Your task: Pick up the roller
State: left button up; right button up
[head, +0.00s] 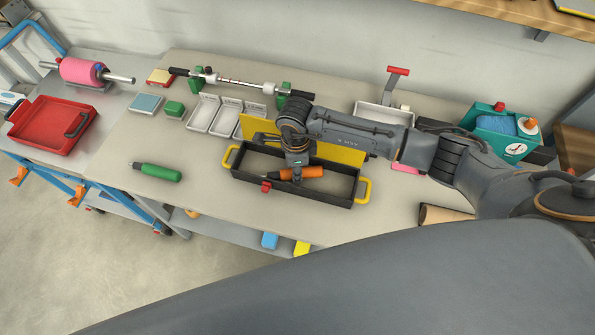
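A pink roll on a metal shaft (78,71) lies across the metal cart at the far left. A long rod with dark end grips and a white middle part (240,83) rests on green supports at the back of the table. I cannot tell which of them is the roller. My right arm comes in from the right, and its gripper (296,174) points down into a black tray with yellow handles (240,178). The gripper is at an orange-handled tool (312,172); its fingers are too small to tell whether they grip it. My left gripper is not in view.
A red tray (42,138) sits on the cart. A green-handled tool (158,173) lies at the table's front left, with clear table around it. White trays (203,113) stand behind the black tray. A teal box with a gauge (512,150) stands at the right.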

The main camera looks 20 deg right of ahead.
grip_shut()
jog(key=shift+r, duration=0.1)
